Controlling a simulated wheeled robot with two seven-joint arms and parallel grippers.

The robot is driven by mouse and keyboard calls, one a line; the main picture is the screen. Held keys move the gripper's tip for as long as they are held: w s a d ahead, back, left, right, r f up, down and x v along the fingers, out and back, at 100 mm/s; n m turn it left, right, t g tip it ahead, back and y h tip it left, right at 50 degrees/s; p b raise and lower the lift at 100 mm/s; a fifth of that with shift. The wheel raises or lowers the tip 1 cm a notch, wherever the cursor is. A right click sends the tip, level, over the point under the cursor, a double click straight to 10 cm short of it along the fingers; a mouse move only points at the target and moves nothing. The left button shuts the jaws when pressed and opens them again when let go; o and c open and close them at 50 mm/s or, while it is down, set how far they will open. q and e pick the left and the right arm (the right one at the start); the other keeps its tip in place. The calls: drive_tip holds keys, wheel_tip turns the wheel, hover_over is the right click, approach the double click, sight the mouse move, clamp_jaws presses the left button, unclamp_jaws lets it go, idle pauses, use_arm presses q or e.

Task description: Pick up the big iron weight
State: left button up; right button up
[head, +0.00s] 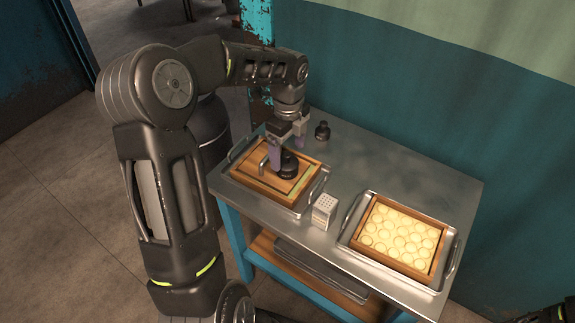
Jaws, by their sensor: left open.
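The big iron weight (288,168) is black and sits on a wooden board (252,172) in a metal tray at the left of the table. My left gripper (287,157) is open and points down right at the weight, with one finger in front of its left side and the other behind it. I cannot tell whether the fingers touch it. My right gripper is not in view.
A smaller black weight (322,131) stands behind on the metal table (390,165). A box grater (324,211) stands between the trays. A wooden frame of round pale pieces (400,235) lies in the right tray. The table's back right is clear.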

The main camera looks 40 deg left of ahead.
sight(288, 161)
use_arm(q)
drive_tip(key=shift+f, duration=0.1)
wheel_tip(288, 161, down, 5)
drive_tip(key=shift+a+p, duration=0.15)
drive_tip(key=shift+p, duration=0.55)
drive_tip(key=shift+c, duration=0.4)
clamp_jaws()
idle(0.4)
drive_tip(key=shift+w, duration=0.1)
